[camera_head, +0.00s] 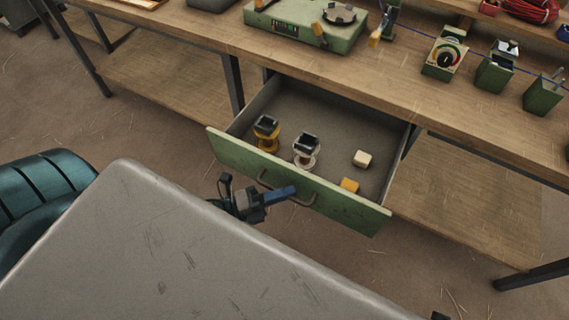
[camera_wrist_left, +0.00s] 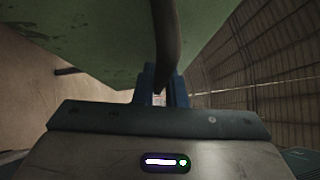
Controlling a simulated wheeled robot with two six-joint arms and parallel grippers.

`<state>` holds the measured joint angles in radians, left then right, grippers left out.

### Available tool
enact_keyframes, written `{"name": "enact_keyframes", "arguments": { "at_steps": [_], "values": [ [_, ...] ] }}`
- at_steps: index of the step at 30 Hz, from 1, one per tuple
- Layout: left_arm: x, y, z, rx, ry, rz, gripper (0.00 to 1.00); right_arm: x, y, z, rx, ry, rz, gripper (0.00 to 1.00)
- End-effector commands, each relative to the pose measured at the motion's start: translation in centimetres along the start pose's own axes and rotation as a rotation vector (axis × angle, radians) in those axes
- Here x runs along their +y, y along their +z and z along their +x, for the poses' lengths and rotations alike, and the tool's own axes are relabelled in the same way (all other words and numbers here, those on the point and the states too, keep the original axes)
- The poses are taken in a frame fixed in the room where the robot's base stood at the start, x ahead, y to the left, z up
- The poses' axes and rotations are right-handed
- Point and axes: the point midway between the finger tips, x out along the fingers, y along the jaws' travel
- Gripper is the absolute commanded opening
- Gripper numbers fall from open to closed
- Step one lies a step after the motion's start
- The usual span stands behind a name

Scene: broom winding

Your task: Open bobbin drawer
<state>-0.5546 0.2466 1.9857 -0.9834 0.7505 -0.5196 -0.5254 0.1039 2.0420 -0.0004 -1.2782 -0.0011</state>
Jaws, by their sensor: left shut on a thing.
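The bobbin drawer (camera_head: 335,202) has a green front and stands pulled out from under the workbench, with its grey inside showing. Its curved metal handle (camera_head: 268,181) is on the front. My left gripper (camera_head: 291,191) is shut on the handle. In the left wrist view the dark handle bar (camera_wrist_left: 165,45) runs between the blue fingers of my left gripper (camera_wrist_left: 163,85). Inside the drawer are a yellow bobbin (camera_head: 266,140) and a white bobbin (camera_head: 306,158), both with dark tops. My right gripper is not in view.
The wooden workbench (camera_head: 190,40) carries a green machine (camera_head: 305,25), a dial box (camera_head: 445,58) and green holders (camera_head: 497,72). A lower shelf (camera_head: 460,200) is to the right.

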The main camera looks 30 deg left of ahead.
Motion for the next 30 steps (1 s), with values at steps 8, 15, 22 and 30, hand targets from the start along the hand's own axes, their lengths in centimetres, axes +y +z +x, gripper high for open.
{"name": "enact_keyframes", "arguments": {
  "at_steps": [8, 15, 22, 30],
  "values": [
    [0.0, 0.0, 0.0, 0.000, 0.001, 0.000, 0.32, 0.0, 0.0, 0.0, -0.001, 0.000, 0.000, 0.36],
    [0.0, 0.0, 0.0, 0.000, 0.000, 0.000, 0.32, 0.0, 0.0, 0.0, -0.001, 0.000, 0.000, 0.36],
    [0.2, -0.1, -1.2, 0.003, 0.003, 0.001, 0.32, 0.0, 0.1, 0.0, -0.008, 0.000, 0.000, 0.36],
    [0.3, -0.1, -5.8, 0.005, 0.006, -0.001, 0.32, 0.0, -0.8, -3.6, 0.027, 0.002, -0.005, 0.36]
  ]
}}
